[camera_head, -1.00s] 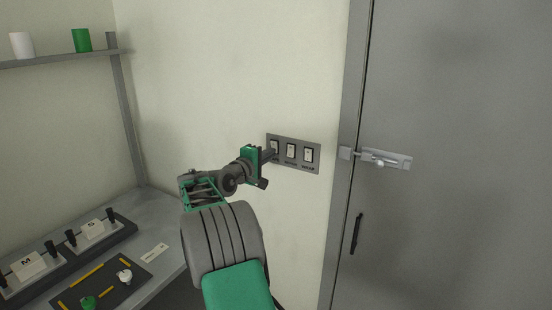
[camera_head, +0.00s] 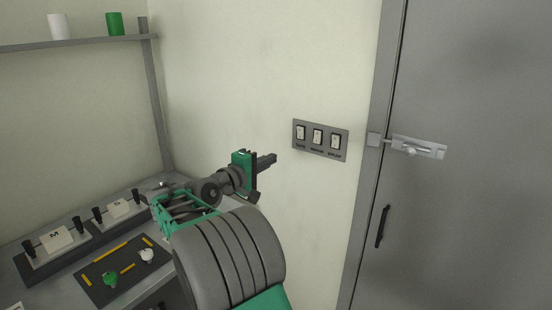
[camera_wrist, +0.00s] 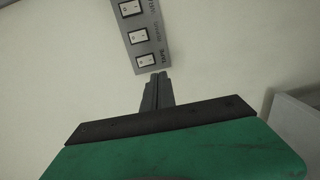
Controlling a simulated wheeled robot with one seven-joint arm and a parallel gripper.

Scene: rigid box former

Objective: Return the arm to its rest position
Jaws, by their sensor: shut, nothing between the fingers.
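My gripper (camera_head: 272,159) is shut and empty, with its fingers together, in front of the cream wall. It points right, below and left of the grey switch panel (camera_head: 341,145), and is apart from it. In the wrist view the shut fingertips (camera_wrist: 159,77) appear just under the lower end of the panel (camera_wrist: 131,28), which carries three white rocker switches. My arm reaches up from the bottom middle of the head view.
A grey door (camera_head: 475,200) with a slide bolt (camera_head: 418,147) and black handle (camera_head: 382,226) stands at right. At left are a bench with a dark mat (camera_head: 93,283), two fixtures (camera_head: 58,240), and a shelf (camera_head: 85,41) holding a white cup (camera_head: 60,27) and a green cup (camera_head: 115,24).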

